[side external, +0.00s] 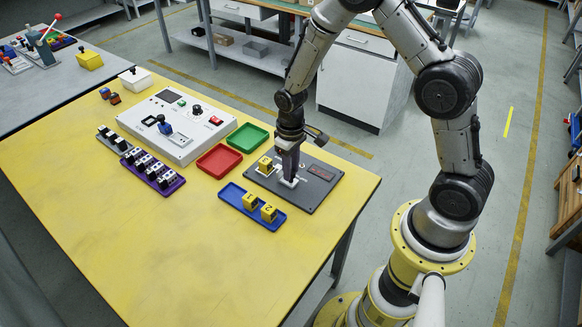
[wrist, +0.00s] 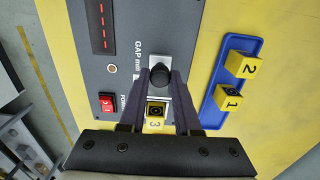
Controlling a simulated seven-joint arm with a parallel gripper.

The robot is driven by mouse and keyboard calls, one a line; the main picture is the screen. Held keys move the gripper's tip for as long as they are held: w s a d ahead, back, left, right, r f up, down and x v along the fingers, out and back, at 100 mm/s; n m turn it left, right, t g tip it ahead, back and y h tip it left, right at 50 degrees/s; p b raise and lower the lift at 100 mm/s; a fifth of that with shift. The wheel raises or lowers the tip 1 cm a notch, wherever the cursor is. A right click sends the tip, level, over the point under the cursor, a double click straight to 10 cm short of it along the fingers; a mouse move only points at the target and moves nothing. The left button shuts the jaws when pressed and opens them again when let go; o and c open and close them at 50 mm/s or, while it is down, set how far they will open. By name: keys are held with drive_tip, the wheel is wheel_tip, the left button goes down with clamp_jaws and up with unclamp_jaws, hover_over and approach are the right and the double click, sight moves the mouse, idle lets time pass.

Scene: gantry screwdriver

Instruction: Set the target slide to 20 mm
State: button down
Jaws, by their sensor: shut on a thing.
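The dark grey gauge panel (side external: 313,196) lies at the right end of the yellow table, and in the wrist view (wrist: 123,28) it is marked "GAP mm". The slide's black knob (wrist: 159,72) stands on a pale plate on this panel. My gripper (side external: 288,181) points down over the panel. In the wrist view my gripper (wrist: 160,78) is shut on the knob, one finger on each side. A yellow block marked 3 (wrist: 155,113) sits on the panel between the fingers' bases. The panel's display (wrist: 101,25) shows red marks that I cannot read as a number.
A blue tray (side external: 232,194) with yellow blocks 1 (wrist: 231,102) and 2 (wrist: 243,66) lies close beside the panel. Red (side external: 219,161) and green (side external: 247,138) trays and a white control box (side external: 150,125) stand to the left.

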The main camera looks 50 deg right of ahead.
idle(0.3)
drive_tip(key=shift+w, duration=1.1)
drive_tip(key=c, duration=0.6)
unclamp_jaws()
drive_tip(key=shift+s, duration=0.1)
wheel_tip(320, 180, up, 14)
